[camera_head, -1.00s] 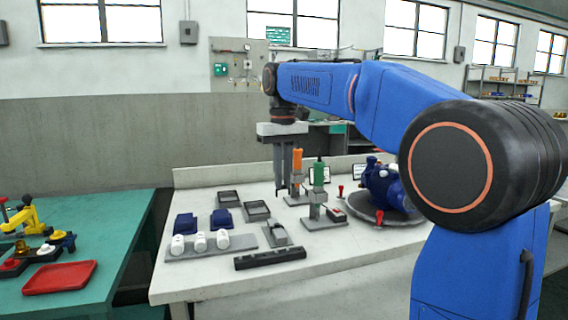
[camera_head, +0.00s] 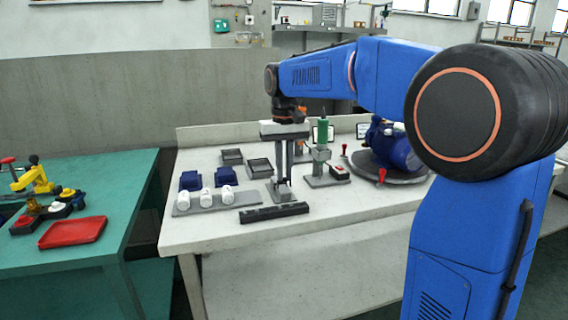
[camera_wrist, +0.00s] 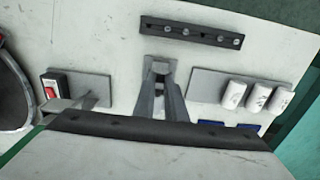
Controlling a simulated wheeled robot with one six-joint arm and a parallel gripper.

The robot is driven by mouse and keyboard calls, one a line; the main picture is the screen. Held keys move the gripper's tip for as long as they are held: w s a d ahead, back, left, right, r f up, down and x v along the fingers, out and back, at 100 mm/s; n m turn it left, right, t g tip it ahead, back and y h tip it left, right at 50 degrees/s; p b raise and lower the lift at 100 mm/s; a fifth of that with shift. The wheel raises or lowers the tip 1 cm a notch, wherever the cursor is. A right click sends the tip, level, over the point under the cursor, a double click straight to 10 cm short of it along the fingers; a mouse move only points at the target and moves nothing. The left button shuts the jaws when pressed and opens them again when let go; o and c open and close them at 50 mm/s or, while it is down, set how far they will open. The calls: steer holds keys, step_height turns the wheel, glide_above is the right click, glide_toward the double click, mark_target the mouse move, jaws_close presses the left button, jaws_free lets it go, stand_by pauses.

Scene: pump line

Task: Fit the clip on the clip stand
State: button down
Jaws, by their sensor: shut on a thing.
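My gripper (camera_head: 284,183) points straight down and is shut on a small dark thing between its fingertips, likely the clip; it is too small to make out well. The fingertips are at a small grey stand (camera_head: 281,197), likely the clip stand, on the white table. In the wrist view the fingers (camera_wrist: 161,82) come together over this grey stand (camera_wrist: 158,59) and hide part of it. I cannot tell whether the held thing touches the stand.
A black rail (camera_head: 274,212) lies just in front of the stand. A grey plate with white cylinders (camera_head: 206,195) is to the left, with blue blocks (camera_head: 190,180) and dark trays (camera_head: 260,167) behind. A green-topped press (camera_head: 322,150) and blue pump (camera_head: 390,148) are to the right.

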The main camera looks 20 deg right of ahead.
steer(key=shift+f, duration=1.3)
steer(key=shift+f, duration=0.1)
steer(key=c, duration=1.7)
jaws_free()
steer(key=shift+r, duration=2.95)
step_height(320, 180, up, 18)
steer(key=shift+f, duration=0.25)
